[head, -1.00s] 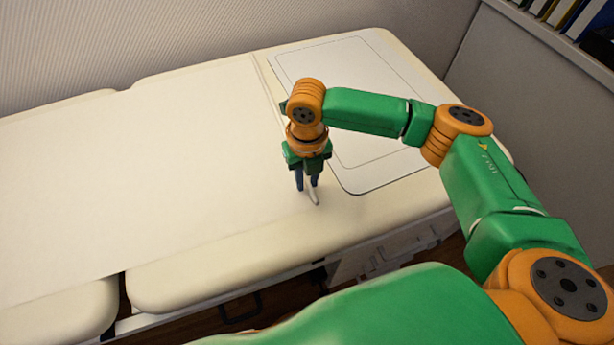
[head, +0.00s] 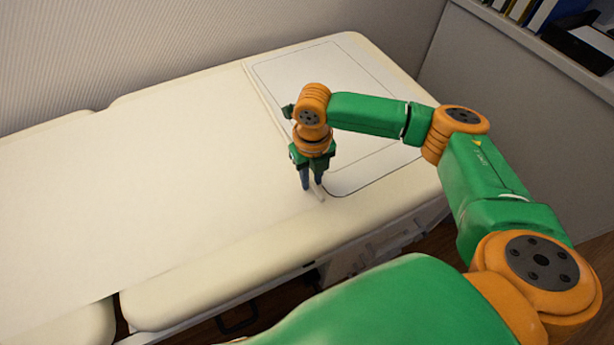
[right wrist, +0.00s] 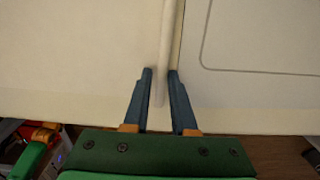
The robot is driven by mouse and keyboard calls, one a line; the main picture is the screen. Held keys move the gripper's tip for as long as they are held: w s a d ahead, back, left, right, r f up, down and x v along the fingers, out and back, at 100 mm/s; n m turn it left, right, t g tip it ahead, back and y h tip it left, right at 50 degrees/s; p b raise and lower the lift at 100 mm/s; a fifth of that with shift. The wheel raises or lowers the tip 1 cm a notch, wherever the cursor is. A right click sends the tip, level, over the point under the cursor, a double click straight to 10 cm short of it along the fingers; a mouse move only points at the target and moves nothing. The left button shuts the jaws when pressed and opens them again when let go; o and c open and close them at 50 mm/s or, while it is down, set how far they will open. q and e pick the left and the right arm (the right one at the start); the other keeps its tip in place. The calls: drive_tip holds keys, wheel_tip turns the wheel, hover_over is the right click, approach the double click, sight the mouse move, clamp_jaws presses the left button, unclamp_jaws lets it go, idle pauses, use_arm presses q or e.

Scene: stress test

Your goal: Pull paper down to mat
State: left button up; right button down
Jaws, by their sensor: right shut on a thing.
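The paper (head: 150,180) is a wide cream sheet lying flat over the left and middle of the padded couch. Its right end has a pale rod-like edge (right wrist: 165,40). The mat (head: 330,65) is a pale rounded panel with a thin dark outline, at the couch's right end. The paper's end lies along the mat's left side and seems to meet or slightly cover its border. My right gripper (head: 313,188) points down at the near end of that edge. In the right wrist view its fingers (right wrist: 160,75) are shut on the paper's edge. My left gripper is out of view.
The padded couch (head: 230,275) has a bare front strip and a drop to the floor in front. A wall (head: 200,45) runs behind it. A grey cabinet (head: 480,100) with books on top stands at the right. My right arm crosses over the mat.

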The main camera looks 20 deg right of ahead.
sight(311, 182)
drive_tip(key=c, duration=0.7)
unclamp_jaws()
wheel_tip(311, 182, up, 7)
drive_tip(key=shift+r+p, duration=0.1)
drive_tip(key=shift+p, duration=0.3)
